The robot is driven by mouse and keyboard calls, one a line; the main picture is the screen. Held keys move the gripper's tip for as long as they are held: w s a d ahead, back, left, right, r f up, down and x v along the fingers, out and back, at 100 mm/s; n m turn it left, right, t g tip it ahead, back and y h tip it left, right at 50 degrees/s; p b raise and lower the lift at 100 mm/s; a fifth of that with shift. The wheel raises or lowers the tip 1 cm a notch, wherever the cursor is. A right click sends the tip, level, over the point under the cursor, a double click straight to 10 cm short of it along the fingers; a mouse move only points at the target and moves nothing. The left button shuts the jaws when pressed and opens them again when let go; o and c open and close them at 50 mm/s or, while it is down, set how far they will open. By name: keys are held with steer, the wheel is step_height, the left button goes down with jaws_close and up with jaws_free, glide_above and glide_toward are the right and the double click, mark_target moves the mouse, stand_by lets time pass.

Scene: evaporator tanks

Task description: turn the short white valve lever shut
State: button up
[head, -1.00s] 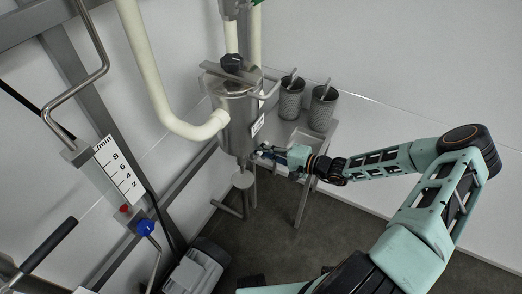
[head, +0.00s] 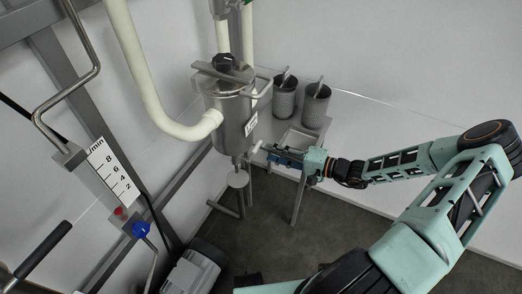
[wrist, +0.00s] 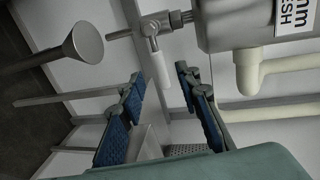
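The short white valve lever (wrist: 160,68) is on a metal valve (wrist: 150,27) below the steel tank (head: 229,118). In the wrist view it points down the picture, its free end toward the gap between my fingertips. In the head view the lever (head: 257,146) shows as a small pale piece beside the tank's lower end. My gripper (wrist: 160,78) is open, with one blue-padded finger on each side of the lever's line. The lever's end is near the fingertips, and I see no finger touching it. My gripper (head: 272,153) also shows right of the lever in the head view.
A small metal funnel-like cup (wrist: 83,43) stands near the valve. A table (head: 303,138) with two perforated canisters (head: 284,98) is behind my gripper. A cream pipe (wrist: 247,75) runs beside the tank. A flow gauge (head: 113,172) is at the left.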

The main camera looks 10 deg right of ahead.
steer(key=v, duration=0.4)
steer(key=shift+s+d+r, duration=0.1)
steer(key=shift+s+d, duration=0.15)
steer(key=shift+d, duration=0.1)
